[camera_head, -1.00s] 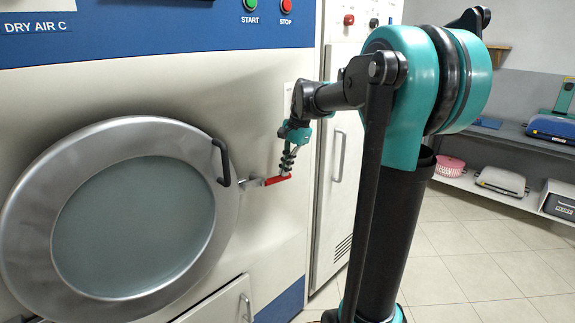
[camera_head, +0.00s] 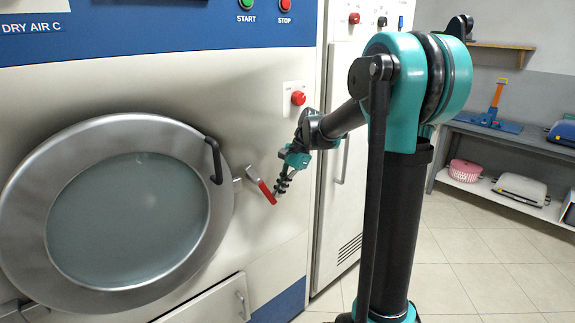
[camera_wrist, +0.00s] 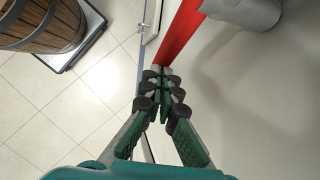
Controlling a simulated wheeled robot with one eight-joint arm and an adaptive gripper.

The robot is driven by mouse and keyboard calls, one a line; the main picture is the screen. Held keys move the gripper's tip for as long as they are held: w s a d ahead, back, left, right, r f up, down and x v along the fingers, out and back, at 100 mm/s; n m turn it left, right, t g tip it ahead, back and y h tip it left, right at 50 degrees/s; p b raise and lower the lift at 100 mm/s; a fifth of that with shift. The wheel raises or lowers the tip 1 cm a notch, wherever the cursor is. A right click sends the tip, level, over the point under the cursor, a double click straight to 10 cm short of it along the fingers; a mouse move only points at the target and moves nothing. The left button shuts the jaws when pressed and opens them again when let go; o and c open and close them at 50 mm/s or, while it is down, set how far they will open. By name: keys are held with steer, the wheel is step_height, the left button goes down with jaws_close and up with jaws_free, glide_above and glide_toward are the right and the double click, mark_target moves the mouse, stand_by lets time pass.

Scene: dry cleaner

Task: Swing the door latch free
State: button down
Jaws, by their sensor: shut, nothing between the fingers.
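The round metal door (camera_head: 45,245) with its glass window is at the left of the head view, against the machine front. Its latch has a red handle (camera_head: 266,191) on a metal bracket just right of the door rim. The handle tilts down to the right. My gripper (camera_head: 280,188) is just right of the handle, close against it. In the wrist view the fingers (camera_wrist: 160,84) are shut with nothing between them, and the red handle (camera_wrist: 180,35) lies just beyond their tips. I cannot tell whether they touch it.
A dark door grip (camera_head: 214,160) sits on the door rim. A red button (camera_head: 298,98) is above the latch. A white cabinet (camera_head: 340,225) stands behind my arm. A wooden barrel (camera_wrist: 45,25) shows in the wrist view. The tiled floor at right is open.

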mark_target(273, 198)
steer(key=shift+s+a+f, duration=0.35)
steer(key=shift+a+f, duration=0.25)
steer(key=shift+f, duration=0.2)
steer(key=shift+s+a+f, duration=0.55)
steer(key=shift+a+f, duration=0.15)
steer(key=shift+a, duration=0.05)
steer(key=w+d, duration=0.5)
steer(key=d, duration=0.7)
steer(key=shift+w+d+r, duration=0.35)
steer(key=shift+w+r, duration=0.05)
steer(key=shift+r, duration=0.05)
steer(key=shift+s, duration=0.1)
